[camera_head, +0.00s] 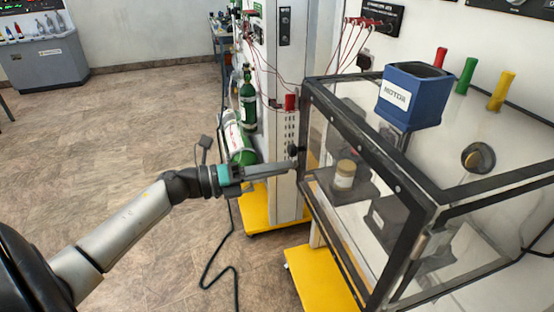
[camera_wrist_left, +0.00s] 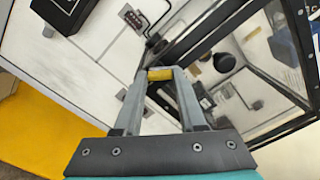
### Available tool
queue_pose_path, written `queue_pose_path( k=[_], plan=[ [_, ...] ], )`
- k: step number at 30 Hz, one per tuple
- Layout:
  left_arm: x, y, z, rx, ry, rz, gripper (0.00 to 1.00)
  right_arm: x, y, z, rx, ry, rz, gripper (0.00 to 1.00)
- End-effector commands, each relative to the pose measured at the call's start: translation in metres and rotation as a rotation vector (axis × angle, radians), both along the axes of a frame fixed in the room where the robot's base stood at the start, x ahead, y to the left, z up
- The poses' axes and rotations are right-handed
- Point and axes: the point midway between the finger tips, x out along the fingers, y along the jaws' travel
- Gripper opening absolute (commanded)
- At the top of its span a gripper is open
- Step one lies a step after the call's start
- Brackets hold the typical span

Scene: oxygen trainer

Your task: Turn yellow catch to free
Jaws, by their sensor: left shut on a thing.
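My left gripper (camera_head: 284,169) reaches in from the left to the left front edge of the clear box (camera_head: 372,157). In the left wrist view its two fingers (camera_wrist_left: 160,82) are closed on the yellow catch (camera_wrist_left: 160,74), a short yellow piece between the fingertips. The catch is hidden or too small to make out in the head view. Its exact turn angle cannot be told. My right gripper is not in view.
A blue MOTOR hopper (camera_head: 412,95) stands on the box, with red, green and yellow handles (camera_head: 467,76) behind it. A green cylinder (camera_head: 248,100) and a white column (camera_head: 284,60) stand left of the box. Yellow bases (camera_head: 322,278) sit below. Open floor lies left.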

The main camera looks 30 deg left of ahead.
Motion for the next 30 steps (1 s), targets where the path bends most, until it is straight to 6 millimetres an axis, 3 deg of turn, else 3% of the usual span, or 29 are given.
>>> queue_pose_path(
  k=[15, 30],
  plan=[
    [0.001, 0.002, 0.003, -0.346, 0.297, 0.001, 0.00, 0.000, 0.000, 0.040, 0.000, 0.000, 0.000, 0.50],
    [0.002, 0.002, 0.001, -0.503, 0.430, 0.000, 0.00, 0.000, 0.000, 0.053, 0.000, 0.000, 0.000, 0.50]
  ],
)
